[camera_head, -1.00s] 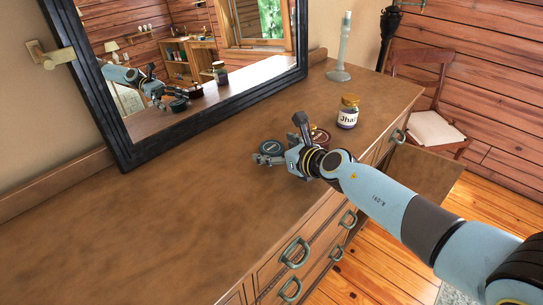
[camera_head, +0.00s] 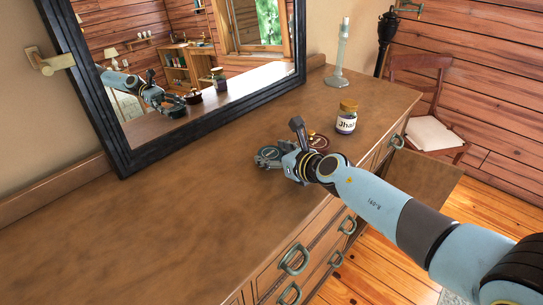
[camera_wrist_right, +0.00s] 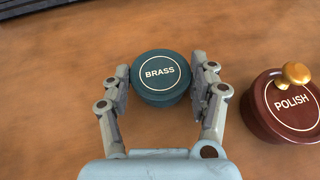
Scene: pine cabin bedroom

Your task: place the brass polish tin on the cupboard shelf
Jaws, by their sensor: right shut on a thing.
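A round dark green tin (camera_wrist_right: 161,78) with BRASS on its lid stands on the dresser top between the fingers of my right gripper (camera_wrist_right: 161,88) in the right wrist view. Both fingers touch its sides, so the gripper is shut on it. In the head view the right gripper (camera_head: 272,160) partly covers this green tin (camera_head: 270,153). My left gripper is not in view. A cupboard shelf is not clearly seen directly.
A jar with a gold lid (camera_head: 347,118) and a glass candlestick (camera_head: 338,62) stand farther back on the dresser (camera_head: 150,225). A black-framed mirror (camera_head: 190,137) leans along its rear. The dresser top to the left is clear. A chair (camera_head: 430,130) stands beyond.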

